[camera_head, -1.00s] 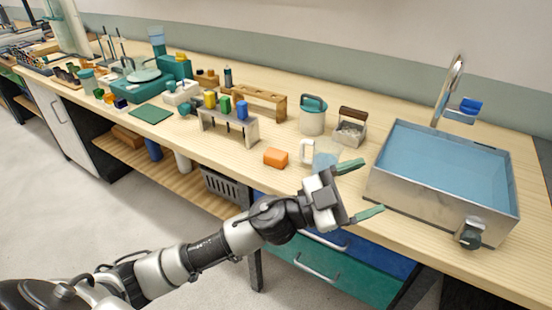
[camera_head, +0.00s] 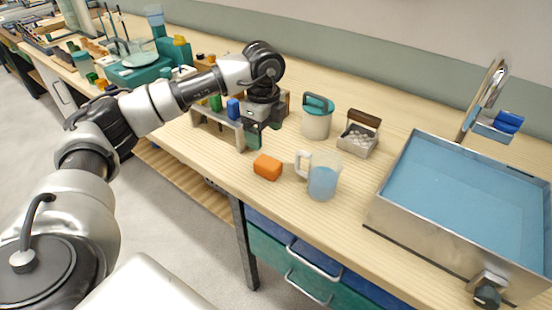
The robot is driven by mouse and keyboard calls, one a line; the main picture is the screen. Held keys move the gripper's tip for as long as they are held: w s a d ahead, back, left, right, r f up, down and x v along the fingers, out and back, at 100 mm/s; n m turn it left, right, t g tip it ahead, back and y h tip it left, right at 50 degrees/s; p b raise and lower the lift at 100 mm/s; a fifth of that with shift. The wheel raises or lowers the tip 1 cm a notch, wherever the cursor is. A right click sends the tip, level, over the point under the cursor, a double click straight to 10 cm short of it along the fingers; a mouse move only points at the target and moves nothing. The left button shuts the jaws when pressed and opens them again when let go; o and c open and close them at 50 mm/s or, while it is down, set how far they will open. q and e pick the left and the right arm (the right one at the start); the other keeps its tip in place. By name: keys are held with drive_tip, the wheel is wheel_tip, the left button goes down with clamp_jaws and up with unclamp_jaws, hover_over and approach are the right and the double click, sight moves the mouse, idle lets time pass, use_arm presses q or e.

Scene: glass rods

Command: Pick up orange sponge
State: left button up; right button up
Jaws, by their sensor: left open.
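The orange sponge (camera_head: 267,167) is a small block lying on the wooden counter near its front edge. It is in plain view, left of a clear jug. My left gripper (camera_head: 262,132) is open and points down, behind and slightly above the sponge in the picture, close to the rack with coloured bottles. It is apart from the sponge and seems to have nothing between its fingers. My arm hides part of the rack and the counter behind it. My right gripper is not in view.
A clear jug of blue liquid (camera_head: 322,180) stands just right of the sponge. Behind are a white canister with a green handle (camera_head: 316,122) and a wooden-handled caddy (camera_head: 358,138). A metal sink (camera_head: 410,225) is at the right. The bottle rack (camera_head: 205,125) stands at the left.

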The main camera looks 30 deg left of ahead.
sight(268, 162)
use_arm(q)
drive_tip(key=f, duration=0.2)
drive_tip(key=s+f, duration=0.1)
drive_tip(key=shift+f, duration=0.35)
drive_tip(key=shift+w+f, duration=0.1)
drive_tip(key=shift+f, duration=0.2)
drive_tip(key=f, duration=0.3)
drive_tip(key=f+p, duration=0.1)
drive_tip(key=f, duration=0.1)
drive_tip(key=shift+w+d+f, duration=0.2)
drive_tip(key=shift+w+d, duration=0.1)
drive_tip(key=shift+w, duration=0.1)
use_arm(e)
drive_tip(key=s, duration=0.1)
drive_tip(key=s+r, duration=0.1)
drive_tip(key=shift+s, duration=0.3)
use_arm(q)
drive_tip(key=c, duration=1)
drive_tip(key=shift+r+b, duration=0.35)
drive_tip(key=shift+r, duration=4.7)
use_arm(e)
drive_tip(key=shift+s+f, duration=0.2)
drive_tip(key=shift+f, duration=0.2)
